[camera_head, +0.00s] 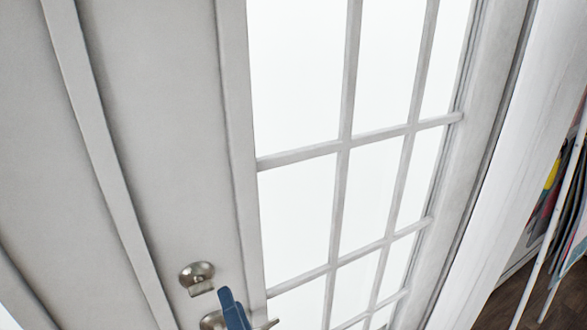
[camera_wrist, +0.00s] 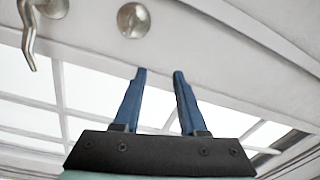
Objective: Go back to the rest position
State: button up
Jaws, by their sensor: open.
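My gripper (camera_wrist: 159,72) shows in the wrist view with two blue fingers apart and nothing between them. In the head view a blue part of my gripper (camera_head: 234,310) shows at the bottom edge, in front of a metal door handle (camera_head: 211,321) that it partly covers. The handle (camera_wrist: 29,35) is at the top left of the wrist view, to the left of the fingers. A round metal lock (camera_head: 196,273) sits above the handle in the head view. It also shows in the wrist view (camera_wrist: 133,19), beyond the fingertips. I cannot tell how far the fingers are from the door.
A pale grey door (camera_head: 160,120) with glass panes (camera_head: 295,80) fills most of the head view. A white wall or frame (camera_head: 510,170) stands to its right. Colourful hanging items (camera_head: 550,190) and a dark wood floor (camera_head: 508,300) show at the far right.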

jog(key=w+d+r+n+t+h, duration=0.1)
jog(key=r+n+t, duration=0.15)
jog(key=r, duration=0.65)
jog(key=w+d+r+n+t+h+p, duration=0.1)
jog(key=d+r+n+t, duration=0.15)
jog(key=r, duration=0.55)
jog(key=w+d+r+n+t+h, duration=0.1)
jog(key=r+n, duration=0.2)
jog(key=r, duration=0.6)
jog(key=s+d+r+t+h, duration=0.2)
jog(key=s+r+h, duration=0.1)
jog(key=r, duration=0.4)
jog(key=s+d+r+n+t+h+p, duration=0.1)
jog(key=s+d+r+t+h, duration=0.1)
jog(key=r, duration=0.6)
jog(key=s+t, duration=0.1)
jog(key=s, duration=0.1)
jog(key=shift+s+r+h, duration=0.3)
jog(key=shift+s+h, duration=0.05)
jog(key=shift+h, duration=0.05)
